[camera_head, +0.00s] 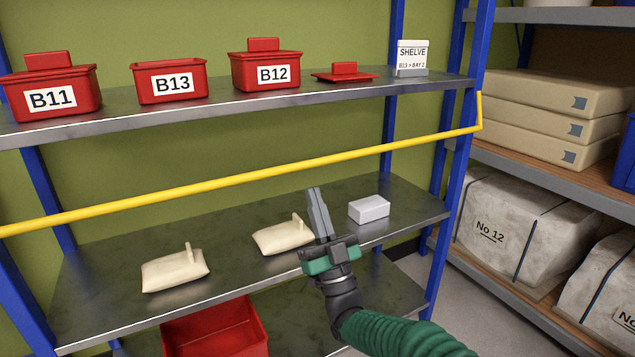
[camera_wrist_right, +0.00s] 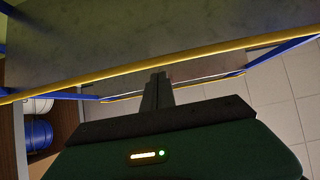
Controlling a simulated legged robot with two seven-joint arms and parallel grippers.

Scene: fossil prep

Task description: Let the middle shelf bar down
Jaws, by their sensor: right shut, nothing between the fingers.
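The yellow shelf bar (camera_head: 250,179) runs across the front of the rack, between the upper and lower shelf boards, and meets the blue post at the right with a short upright end. Its left end leaves the picture. My right gripper (camera_head: 315,192) is shut and empty, fingertips pointing up, just below the bar in the picture. In the right wrist view the bar (camera_wrist_right: 215,55) crosses just beyond the fingertips (camera_wrist_right: 157,76); I cannot tell whether they touch. My left gripper is not in view.
Red boxes B11 (camera_head: 50,82), B13 (camera_head: 170,82) and B12 (camera_head: 265,73) stand on the upper shelf (camera_head: 220,104) beside a loose lid (camera_head: 344,73) and a label block (camera_head: 412,58). Below are cream bags (camera_head: 174,272) and a white block (camera_head: 369,209). Another rack stands right.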

